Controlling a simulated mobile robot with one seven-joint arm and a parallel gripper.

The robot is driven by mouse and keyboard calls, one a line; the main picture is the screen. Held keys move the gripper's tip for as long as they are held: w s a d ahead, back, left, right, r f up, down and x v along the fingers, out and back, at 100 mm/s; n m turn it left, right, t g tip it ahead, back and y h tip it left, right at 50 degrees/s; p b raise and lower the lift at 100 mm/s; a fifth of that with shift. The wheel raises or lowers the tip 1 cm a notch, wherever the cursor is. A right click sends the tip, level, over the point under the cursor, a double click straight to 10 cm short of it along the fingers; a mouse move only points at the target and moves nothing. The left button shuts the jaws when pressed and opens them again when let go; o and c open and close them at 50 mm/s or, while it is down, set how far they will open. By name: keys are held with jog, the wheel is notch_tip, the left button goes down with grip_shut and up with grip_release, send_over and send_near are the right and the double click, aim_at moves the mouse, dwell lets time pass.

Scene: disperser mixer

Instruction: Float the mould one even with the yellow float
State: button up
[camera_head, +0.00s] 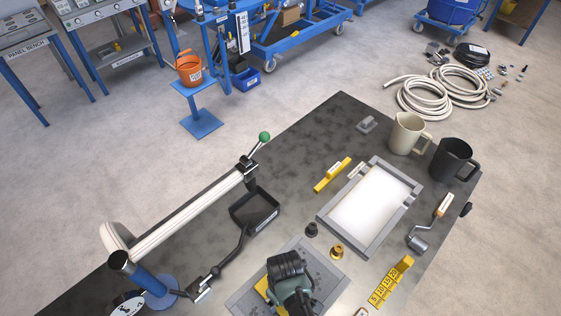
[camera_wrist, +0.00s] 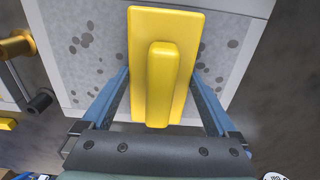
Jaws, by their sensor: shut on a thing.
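The yellow float (camera_wrist: 140,60), a flat plate with a raised bar handle, is between the blue fingers of my gripper (camera_wrist: 158,80). My gripper is shut on it. Below the float lies a grey framed mould with a pale, dark-speckled surface (camera_wrist: 95,50). In the head view this mould (camera_head: 243,302) lies at the front of the table, partly hidden by my gripper (camera_head: 285,290), with a bit of the yellow float (camera_head: 262,287) showing. I cannot tell whether the float touches the surface. A second mould (camera_head: 322,219) with a smooth white fill lies behind right. No readable label shows which is mould one.
A brass piece (camera_head: 337,251) and a black knob-like piece (camera_head: 311,229) stand close to the speckled mould. A roller (camera_head: 418,241), a yellow numbered gauge (camera_head: 384,288) and two jugs (camera_head: 405,132) are on the right.

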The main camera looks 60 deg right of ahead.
jog(key=shift+s+d+b, duration=0.2)
jog(key=shift+d, duration=0.6)
jog(key=shift+s+d+b, duration=0.15)
jog(key=shift+d+b, duration=0.05)
jog(key=shift+d, duration=0.6)
jog(key=shift+s+d+b, duration=0.2)
jog(key=shift+d, duration=0.6)
jog(key=shift+s+d+f+b, duration=0.15)
jog(key=shift+d+b, duration=0.1)
jog(key=shift+d, duration=0.3)
jog(key=shift+s+d+r+b, duration=0.15)
jog(key=shift+d+b, duration=0.1)
jog(key=shift+d, duration=0.3)
jog(key=shift+w+a+r+p, duration=0.1)
jog(key=shift+w+a+p, duration=0.15)
jog(key=shift+a+p, duration=0.7)
jog(key=shift+w+a+p, duration=0.2)
jog(key=shift+a, duration=0.55)
jog(key=shift+w+a+p, duration=0.15)
jog(key=shift+a+p, duration=0.05)
jog(key=shift+a, duration=0.55)
notch_tip(320, 180, up, 6)
jog(key=p, duration=0.6)
